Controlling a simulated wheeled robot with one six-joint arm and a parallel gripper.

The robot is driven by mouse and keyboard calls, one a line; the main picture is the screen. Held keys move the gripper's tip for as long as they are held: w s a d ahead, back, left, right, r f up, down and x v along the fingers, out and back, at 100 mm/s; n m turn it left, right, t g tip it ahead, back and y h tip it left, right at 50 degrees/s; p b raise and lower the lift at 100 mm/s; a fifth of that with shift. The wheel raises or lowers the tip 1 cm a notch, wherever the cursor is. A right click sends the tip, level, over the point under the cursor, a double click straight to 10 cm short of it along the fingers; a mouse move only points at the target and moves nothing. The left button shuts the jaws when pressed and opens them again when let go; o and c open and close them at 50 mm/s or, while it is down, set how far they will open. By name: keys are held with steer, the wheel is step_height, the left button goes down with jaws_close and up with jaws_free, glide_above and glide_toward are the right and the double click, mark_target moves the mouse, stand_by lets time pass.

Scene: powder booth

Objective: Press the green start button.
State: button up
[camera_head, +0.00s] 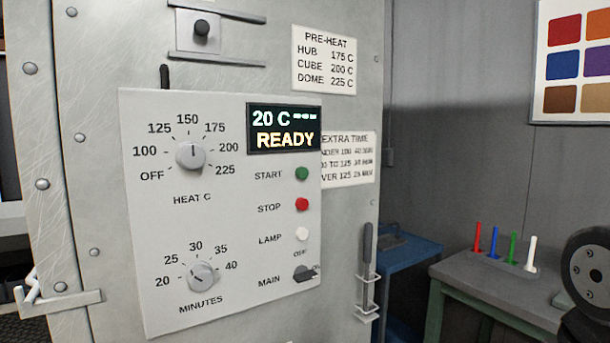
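The green start button (302,174) is on the right side of a pale control panel (225,250), beside the word START. It stands above a red stop button (302,204) and a white lamp button (302,234). A display (284,129) above it reads 20 C and READY. The dark main switch (305,274) has its lever turned to the right. The heat knob (191,155) points up, near 150. The minutes knob's (203,276) setting is hard to read. My gripper is not in view; a dark round part at the lower right looks like my arm.
A dark-handled tool (367,252) hangs in a bracket right of the panel. A grey bench (497,287) holds red, blue, green and white pegs. A blue stand (405,255) is behind. A latch (50,298) sticks out at lower left. The space before the buttons looks clear.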

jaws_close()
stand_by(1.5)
